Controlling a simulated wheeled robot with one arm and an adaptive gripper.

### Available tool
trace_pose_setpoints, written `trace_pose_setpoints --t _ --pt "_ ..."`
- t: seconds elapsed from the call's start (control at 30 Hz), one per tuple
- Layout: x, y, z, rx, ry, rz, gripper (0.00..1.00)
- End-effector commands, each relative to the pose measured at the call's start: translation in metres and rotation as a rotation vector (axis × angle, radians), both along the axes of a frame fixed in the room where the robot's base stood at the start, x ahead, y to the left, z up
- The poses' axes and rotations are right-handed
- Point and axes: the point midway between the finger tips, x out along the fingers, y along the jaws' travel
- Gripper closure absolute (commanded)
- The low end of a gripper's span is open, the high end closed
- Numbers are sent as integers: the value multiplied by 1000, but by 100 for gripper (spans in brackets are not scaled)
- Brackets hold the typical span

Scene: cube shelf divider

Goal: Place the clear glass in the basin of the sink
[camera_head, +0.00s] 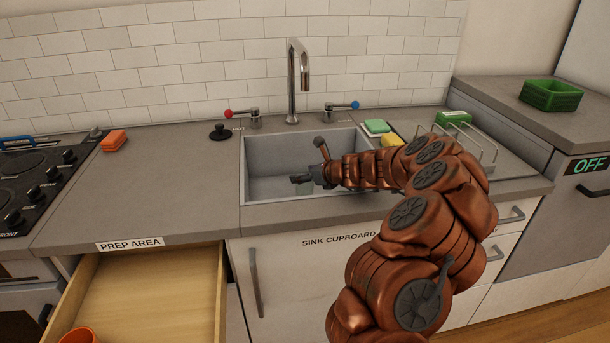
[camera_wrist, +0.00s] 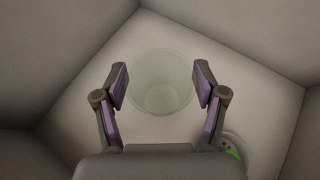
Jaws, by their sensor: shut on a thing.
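The clear glass (camera_wrist: 162,98) is between my gripper's two fingers in the wrist view, seen from above with its round rim showing. My gripper (camera_wrist: 160,85) is shut on the glass, one finger pad on each side. The basin of the sink (camera_wrist: 215,65) surrounds it, with grey walls and a pale floor. In the head view my gripper (camera_head: 303,180) reaches down into the sink basin (camera_head: 262,162). The glass cannot be made out in the head view. Whether its base touches the basin floor I cannot tell.
The tap (camera_head: 292,80) stands behind the basin, between a red-tipped handle (camera_head: 240,113) and a blue-tipped handle (camera_head: 342,106). A green-topped sponge (camera_head: 377,127) and a yellow one (camera_head: 390,140) lie at right. A drain (camera_wrist: 234,150) shows on the basin floor. An open drawer (camera_head: 150,290) juts out at front left.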

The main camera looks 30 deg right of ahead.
Motion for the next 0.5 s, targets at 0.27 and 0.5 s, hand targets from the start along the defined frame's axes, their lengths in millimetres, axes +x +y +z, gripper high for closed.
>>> trace_pose_setpoints --t 0.27,0.5 --pt "0 0 -5 0 0 0 73" --pt "0 0 -10 0 0 -1 73"
